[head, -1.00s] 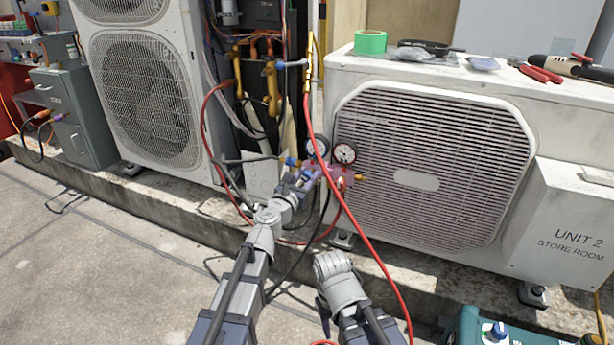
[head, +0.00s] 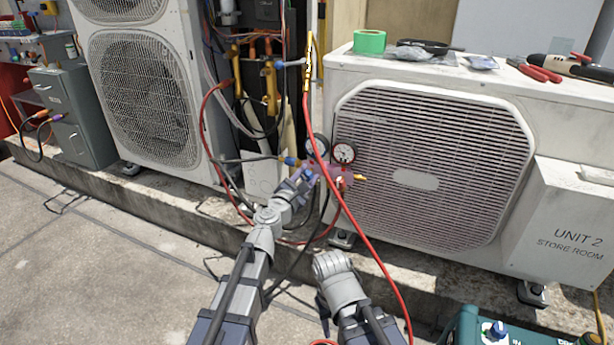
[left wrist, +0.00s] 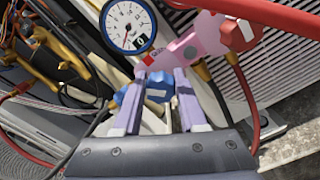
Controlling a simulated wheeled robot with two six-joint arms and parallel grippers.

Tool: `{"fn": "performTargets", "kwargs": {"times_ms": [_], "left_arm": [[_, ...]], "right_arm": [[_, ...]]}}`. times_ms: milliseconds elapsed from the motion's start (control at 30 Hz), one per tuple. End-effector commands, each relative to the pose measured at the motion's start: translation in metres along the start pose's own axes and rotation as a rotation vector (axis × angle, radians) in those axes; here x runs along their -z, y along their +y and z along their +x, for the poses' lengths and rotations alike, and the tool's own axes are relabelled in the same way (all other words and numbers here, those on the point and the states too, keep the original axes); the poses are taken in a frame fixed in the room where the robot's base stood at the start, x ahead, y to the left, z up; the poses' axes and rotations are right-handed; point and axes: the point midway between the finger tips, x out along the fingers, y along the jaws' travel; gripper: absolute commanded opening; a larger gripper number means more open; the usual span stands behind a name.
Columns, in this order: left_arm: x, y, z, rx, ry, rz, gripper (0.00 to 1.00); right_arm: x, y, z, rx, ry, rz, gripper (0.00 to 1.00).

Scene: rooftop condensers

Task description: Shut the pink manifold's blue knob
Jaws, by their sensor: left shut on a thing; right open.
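The pink manifold (head: 333,171) hangs in front of the right condenser, with two round gauges above it; it also shows in the left wrist view (left wrist: 205,38). Its blue knob (left wrist: 158,86) sits between the two pale fingers of my left gripper (left wrist: 157,97), which is shut on it. In the head view my left gripper (head: 305,178) covers the knob. A red knob (left wrist: 238,34) is at the manifold's other end. My right gripper (head: 322,302) is low in the head view, away from the manifold, mostly hidden behind its own wrist.
A red hose (head: 372,250) hangs in front of the manifold and curves down past my right arm. A yellow-brass fitting (head: 360,177) sticks out on the right. The condenser (head: 430,170) stands close behind. A green box (head: 490,328) is at the bottom right.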

Motion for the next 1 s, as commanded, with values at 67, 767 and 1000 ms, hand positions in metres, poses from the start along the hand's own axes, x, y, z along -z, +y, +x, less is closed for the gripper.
{"fn": "performTargets", "kwargs": {"times_ms": [67,767,1000], "left_arm": [[-0.0001,0.0005,0.0001,-0.001,0.000,0.004,0.00],[0.0000,0.0004,0.0002,-0.001,0.000,0.004,0.71],[0.0000,0.0003,-0.0035,-0.001,0.000,0.004,0.71]], "right_arm": [[0.0000,0.0000,-0.0003,0.000,0.000,0.000,0.50],[0.0000,0.0000,-0.0002,0.000,0.000,0.000,0.50],[0.0000,0.0000,-0.0001,0.000,0.000,0.000,0.50]]}}
